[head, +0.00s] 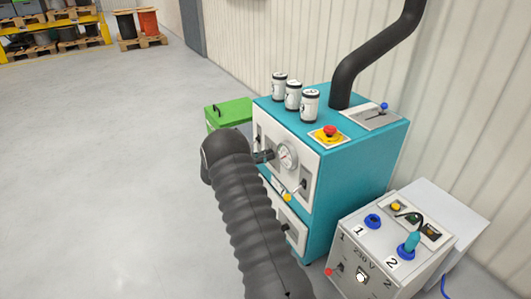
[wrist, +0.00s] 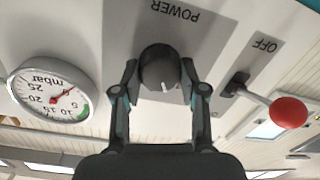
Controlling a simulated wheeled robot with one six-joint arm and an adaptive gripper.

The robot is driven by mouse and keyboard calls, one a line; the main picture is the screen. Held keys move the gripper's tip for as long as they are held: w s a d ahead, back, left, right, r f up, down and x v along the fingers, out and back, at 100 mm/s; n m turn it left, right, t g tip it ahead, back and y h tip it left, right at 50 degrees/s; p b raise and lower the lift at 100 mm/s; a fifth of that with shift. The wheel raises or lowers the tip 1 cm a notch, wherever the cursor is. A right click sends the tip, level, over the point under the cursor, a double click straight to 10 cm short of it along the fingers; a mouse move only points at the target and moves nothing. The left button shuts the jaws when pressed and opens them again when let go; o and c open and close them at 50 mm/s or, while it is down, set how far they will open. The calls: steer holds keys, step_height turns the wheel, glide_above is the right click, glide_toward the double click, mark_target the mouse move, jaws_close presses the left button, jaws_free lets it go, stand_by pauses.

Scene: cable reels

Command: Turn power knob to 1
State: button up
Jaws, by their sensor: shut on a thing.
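The power knob (wrist: 158,66) is black and round, with a white mark pointing down in the wrist view. It sits on a grey plate whose word POWER appears upside down. My gripper (wrist: 160,82) has one finger on each side of the knob and is shut on it. In the head view my gripper (head: 263,157) is at the front of the teal machine (head: 353,180), left of the gauge. The knob is hidden there behind my arm and gripper. I see no number 1 beside the knob.
A mbar gauge (wrist: 52,90) is left of the knob in the wrist view. A red-balled lever (wrist: 289,112) by an OFF label sticks out at right. In the head view, a 230 V box (head: 385,255) stands right of the machine, and open floor (head: 100,160) lies left.

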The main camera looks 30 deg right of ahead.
steer(key=shift+w+n+p, duration=0.1)
steer(key=shift+n+p, duration=0.2)
steer(key=shift+n, duration=1.6)
steer(key=o, duration=1.1)
steer(key=shift+o, duration=0.2)
steer(key=a, duration=1.2)
steer(key=shift+w+r, duration=0.2)
